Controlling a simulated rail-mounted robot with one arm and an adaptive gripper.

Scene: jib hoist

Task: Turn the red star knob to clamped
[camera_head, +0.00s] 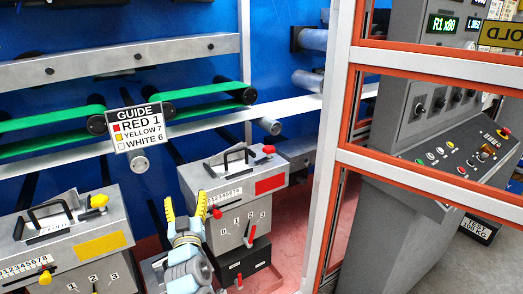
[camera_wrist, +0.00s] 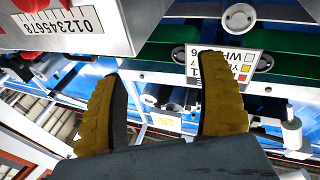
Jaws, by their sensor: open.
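The gray box with a red label (camera_head: 270,184) stands in the middle of the head view. A red knob (camera_head: 269,149), likely the star knob, sits at its top right corner; its setting cannot be read. A smaller red part (camera_head: 217,212) sits below the number scale on the box front. My gripper (camera_head: 186,203) is open and empty, fingers up, in front of the box's left side and apart from the knob. In the wrist view my gripper (camera_wrist: 155,75) has nothing between its fingers. The box's scale (camera_wrist: 65,20) shows upside down at top left, with a red part (camera_wrist: 30,4) beside it.
A similar box with a yellow label (camera_head: 102,245) and yellow knob (camera_head: 98,200) stands at left. A guide sign (camera_head: 140,127) reads red 1, yellow 7, white 6. An orange and white frame (camera_head: 330,150) and a gray control console (camera_head: 440,145) stand at right.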

